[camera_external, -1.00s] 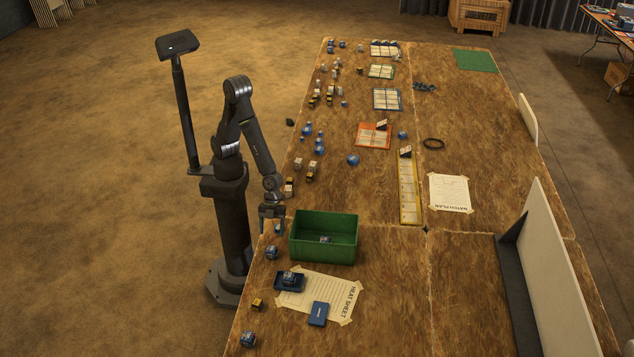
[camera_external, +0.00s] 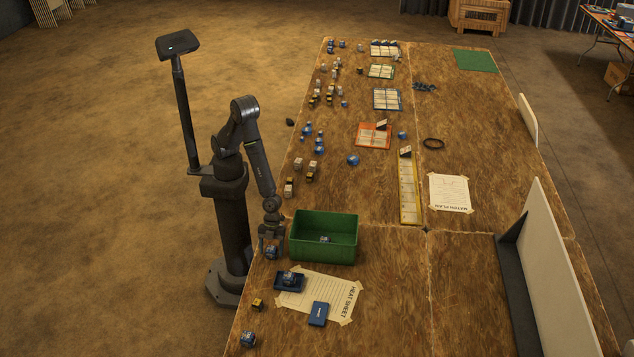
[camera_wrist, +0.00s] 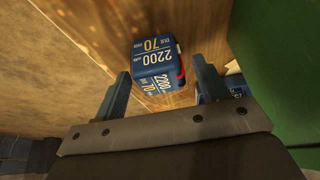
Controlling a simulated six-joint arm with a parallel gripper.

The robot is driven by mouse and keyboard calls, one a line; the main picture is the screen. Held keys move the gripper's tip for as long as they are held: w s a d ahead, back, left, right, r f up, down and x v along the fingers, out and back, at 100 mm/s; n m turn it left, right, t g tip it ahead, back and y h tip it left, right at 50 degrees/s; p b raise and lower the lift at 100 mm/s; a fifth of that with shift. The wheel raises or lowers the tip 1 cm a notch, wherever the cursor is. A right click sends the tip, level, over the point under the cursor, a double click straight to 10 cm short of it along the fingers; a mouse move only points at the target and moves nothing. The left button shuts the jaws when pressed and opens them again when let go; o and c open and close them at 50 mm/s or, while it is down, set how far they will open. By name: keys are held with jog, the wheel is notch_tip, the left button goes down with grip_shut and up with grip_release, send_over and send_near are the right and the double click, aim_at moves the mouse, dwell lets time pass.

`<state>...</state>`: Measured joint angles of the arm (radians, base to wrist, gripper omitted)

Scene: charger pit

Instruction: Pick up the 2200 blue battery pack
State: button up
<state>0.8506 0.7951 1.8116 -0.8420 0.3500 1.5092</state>
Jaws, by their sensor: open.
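A blue battery pack marked 2200 and 70 (camera_wrist: 155,65) stands on the table in the wrist view, just beyond and between the fingers. In the external view this pack (camera_external: 271,252) sits near the table's left edge, left of the green bin. My gripper (camera_external: 270,236) is right above it, pointing down. In the wrist view my gripper (camera_wrist: 158,88) is open, with nothing between its fingers.
The green bin (camera_external: 323,221) stands close on the right, with a small pack inside. A yellow-black block (camera_external: 257,304) and another blue pack (camera_external: 248,339) sit along the left edge.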

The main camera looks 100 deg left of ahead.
jog(key=c, duration=1.2)
jog(key=shift+r, duration=0.15)
